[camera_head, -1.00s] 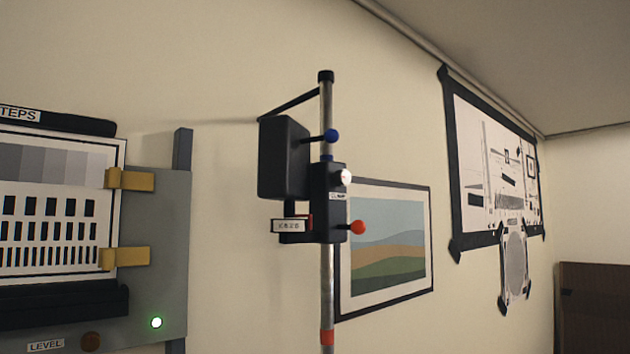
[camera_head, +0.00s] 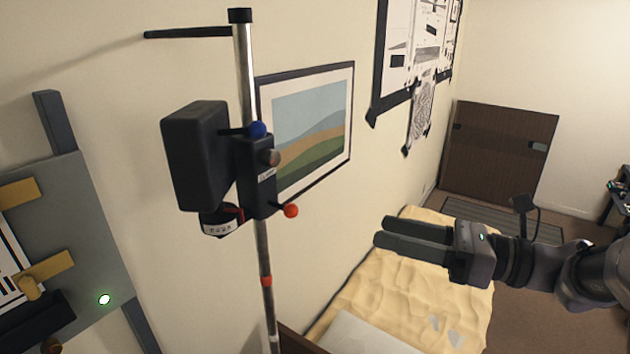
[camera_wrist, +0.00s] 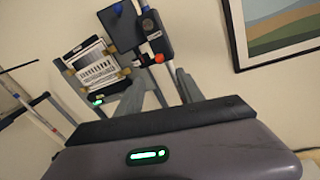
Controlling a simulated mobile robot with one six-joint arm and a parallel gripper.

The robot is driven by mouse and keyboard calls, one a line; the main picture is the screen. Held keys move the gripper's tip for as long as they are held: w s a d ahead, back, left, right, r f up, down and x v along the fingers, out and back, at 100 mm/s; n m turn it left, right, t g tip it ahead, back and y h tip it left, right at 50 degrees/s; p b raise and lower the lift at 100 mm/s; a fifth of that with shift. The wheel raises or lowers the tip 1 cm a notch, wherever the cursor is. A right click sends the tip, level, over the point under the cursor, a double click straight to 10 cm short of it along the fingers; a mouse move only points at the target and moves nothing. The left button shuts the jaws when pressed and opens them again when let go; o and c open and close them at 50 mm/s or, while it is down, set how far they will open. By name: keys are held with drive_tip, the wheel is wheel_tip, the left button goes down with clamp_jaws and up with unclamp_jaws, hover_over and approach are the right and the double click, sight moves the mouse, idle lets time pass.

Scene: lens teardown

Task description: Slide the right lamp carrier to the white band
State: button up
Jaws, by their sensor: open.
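The right lamp carrier (camera_head: 257,180) is a black block on an upright metal pole (camera_head: 264,245), with a black lamp box (camera_head: 196,155) on its left. In the wrist view the carrier (camera_wrist: 152,32) appears beyond my open fingers (camera_wrist: 166,75).
A grey chart board (camera_head: 85,230) with yellow clips stands at the left. A framed landscape picture (camera_head: 312,130) hangs behind the pole. A bed with a yellow cover (camera_head: 440,290) lies below my arm. Another pole (camera_wrist: 45,122) shows at left in the wrist view.

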sight(291, 212)
drive_tip(key=p+x, duration=0.3)
drive_tip(key=x, duration=1.4)
drive_tip(key=shift+s+a+f, duration=0.1)
drive_tip(key=shift+a+f, duration=0.1)
drive_tip(key=shift+a, duration=0.15)
clamp_jaws()
